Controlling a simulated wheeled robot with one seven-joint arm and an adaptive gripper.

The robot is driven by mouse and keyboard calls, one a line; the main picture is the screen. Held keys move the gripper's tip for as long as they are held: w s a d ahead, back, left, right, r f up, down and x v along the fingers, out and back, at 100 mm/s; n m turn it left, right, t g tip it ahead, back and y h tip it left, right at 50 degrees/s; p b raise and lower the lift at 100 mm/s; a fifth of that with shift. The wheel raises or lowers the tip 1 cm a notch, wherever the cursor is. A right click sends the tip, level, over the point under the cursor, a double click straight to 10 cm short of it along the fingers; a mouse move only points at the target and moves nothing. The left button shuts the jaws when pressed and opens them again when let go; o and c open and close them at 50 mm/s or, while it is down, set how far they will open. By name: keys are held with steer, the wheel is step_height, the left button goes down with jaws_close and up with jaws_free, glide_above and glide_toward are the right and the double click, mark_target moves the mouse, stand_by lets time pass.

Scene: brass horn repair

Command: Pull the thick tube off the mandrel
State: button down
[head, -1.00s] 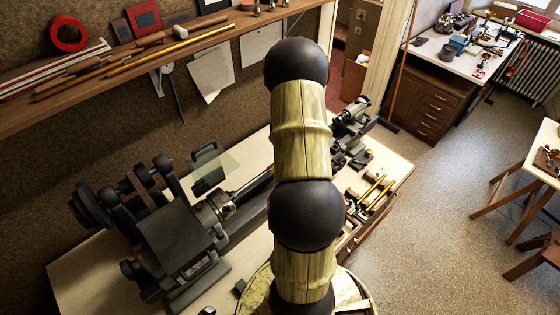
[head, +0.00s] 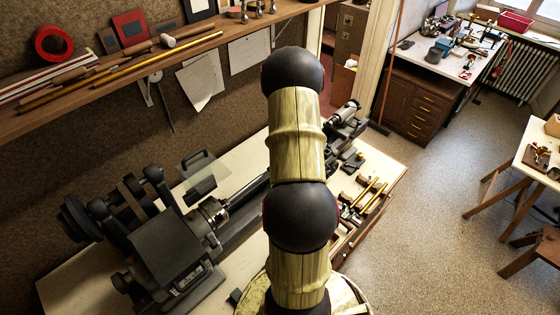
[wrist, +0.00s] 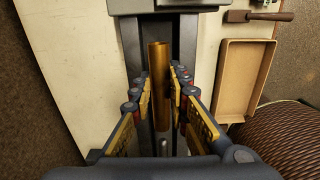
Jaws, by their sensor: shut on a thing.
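In the wrist view a brass-coloured tube (wrist: 158,92) stands between the two fingers of my gripper (wrist: 160,84), and the gripper is shut on it. The tube lies over a dark channel between grey rails. I cannot make out the mandrel as a separate part, nor whether the tube is still around it. In the head view my arm covers the middle of the picture, and my gripper and the held tube are hidden.
A dark lathe (head: 168,255) stands on the pale bench at left. Brass rods (head: 370,192) and tools lie on the bench right of my arm. The wrist view shows an empty tan tray (wrist: 274,42) and a wooden-handled tool (wrist: 262,16). The floor at right is mostly clear.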

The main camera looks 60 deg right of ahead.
steer(key=shift+r, duration=0.1)
steer(key=s+a+r+p, duration=0.1)
steer(key=s+r+p, duration=0.1)
steer(key=s+r, duration=0.2)
steer(key=shift+s+a+r, duration=0.25)
steer(key=shift+s+r, duration=0.15)
steer(key=shift+r, duration=0.05)
stand_by(0.5)
